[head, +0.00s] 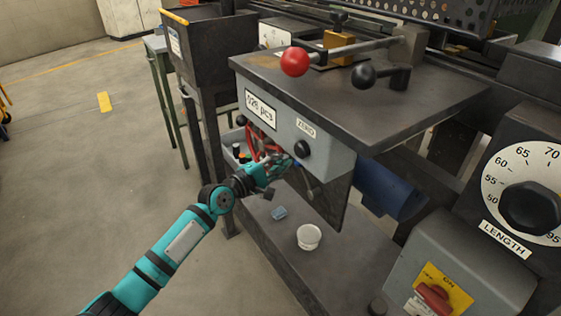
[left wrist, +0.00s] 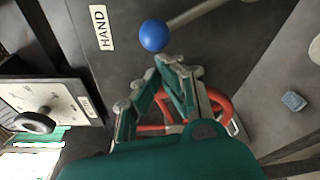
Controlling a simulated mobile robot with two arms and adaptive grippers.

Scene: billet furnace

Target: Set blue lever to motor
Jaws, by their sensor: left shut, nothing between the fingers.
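The blue lever's ball (left wrist: 154,35) shows in the left wrist view, on a grey rod (left wrist: 195,12) running up to the right. A white label reading HAND (left wrist: 102,27) is to the left of the ball; no motor label is readable. My left gripper (left wrist: 174,64) is shut and empty, its tips just below the ball in the picture; I cannot tell whether they touch it. In the head view my left gripper (head: 279,165) is at the front of the grey counter panel, where the blue ball cannot be made out. My right gripper is out of view.
A red handwheel (left wrist: 222,102) is close beside my left gripper. A black ZERO knob (head: 302,149) sticks out from the panel. A white cup (head: 309,237) and a small blue-grey block (head: 279,212) are on the shelf below. Red-ball (head: 295,61) and black-ball (head: 364,76) levers are above.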

